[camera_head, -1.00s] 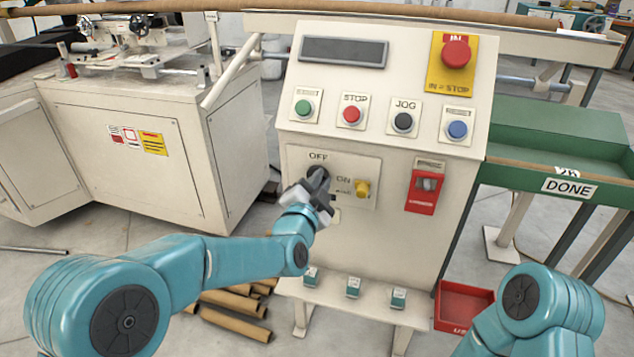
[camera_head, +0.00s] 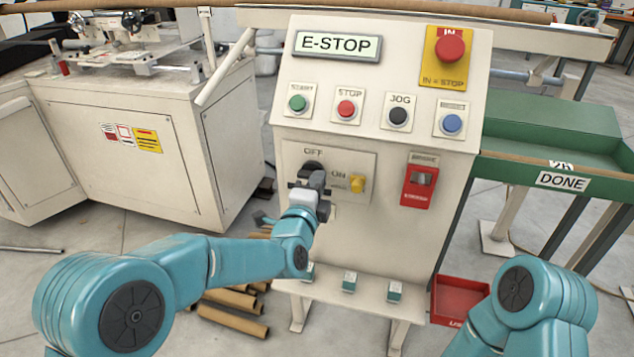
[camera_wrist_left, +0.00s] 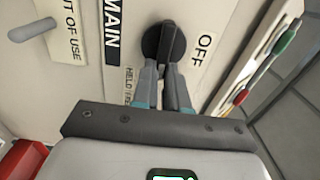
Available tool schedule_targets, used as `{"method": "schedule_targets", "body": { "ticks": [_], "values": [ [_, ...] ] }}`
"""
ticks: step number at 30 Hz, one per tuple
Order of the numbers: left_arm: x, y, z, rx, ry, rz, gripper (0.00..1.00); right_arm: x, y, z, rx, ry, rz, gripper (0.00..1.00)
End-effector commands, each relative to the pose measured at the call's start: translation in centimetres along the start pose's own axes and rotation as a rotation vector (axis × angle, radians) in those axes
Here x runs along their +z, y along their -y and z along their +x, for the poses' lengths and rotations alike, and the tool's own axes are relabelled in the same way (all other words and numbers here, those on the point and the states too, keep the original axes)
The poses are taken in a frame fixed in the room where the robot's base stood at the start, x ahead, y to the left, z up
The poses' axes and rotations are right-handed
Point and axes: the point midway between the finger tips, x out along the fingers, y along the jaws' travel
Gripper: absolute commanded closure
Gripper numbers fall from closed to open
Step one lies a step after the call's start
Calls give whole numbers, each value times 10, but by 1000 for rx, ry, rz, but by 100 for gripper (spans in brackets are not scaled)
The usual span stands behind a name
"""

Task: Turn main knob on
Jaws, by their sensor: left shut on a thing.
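The black main knob (camera_head: 313,168) sits on a cream plate (camera_head: 362,196) on the front of the control panel, between the OFF and ON labels. My left gripper (camera_head: 310,184) is at the knob. In the left wrist view the knob (camera_wrist_left: 165,42) has its grip bar between the two fingers of my left gripper (camera_wrist_left: 165,85), which are shut on it. The display (camera_head: 338,45) at the panel's top is lit and reads E-STOP. My right gripper is out of view; only part of my right arm shows at the lower right.
A yellow key-like part (camera_head: 357,184) is right of the knob, with a red switch box (camera_head: 419,186) further right. A red emergency button (camera_head: 450,48) tops several push buttons. A green DONE trough (camera_head: 545,165) stands at the right. Cardboard tubes lie on the floor.

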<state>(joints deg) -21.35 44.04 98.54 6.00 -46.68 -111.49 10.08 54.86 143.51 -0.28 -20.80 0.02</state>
Motion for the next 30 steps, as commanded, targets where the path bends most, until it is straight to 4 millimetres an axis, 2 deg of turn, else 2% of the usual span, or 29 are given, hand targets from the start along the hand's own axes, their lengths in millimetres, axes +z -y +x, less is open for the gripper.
{"method": "schedule_targets", "body": {
  "ticks": [18, 19, 21, 30],
  "values": [
    [-1, -2, 0, 2, -2, 41, 100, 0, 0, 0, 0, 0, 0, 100],
    [-1, -2, 0, 2, -2, 41, 81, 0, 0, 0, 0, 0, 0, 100],
    [-1, -2, 0, 2, -2, 41, 62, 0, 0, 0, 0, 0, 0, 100],
    [0, -1, -1, 1, -1, 39, 62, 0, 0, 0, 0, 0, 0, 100]
  ]
}}
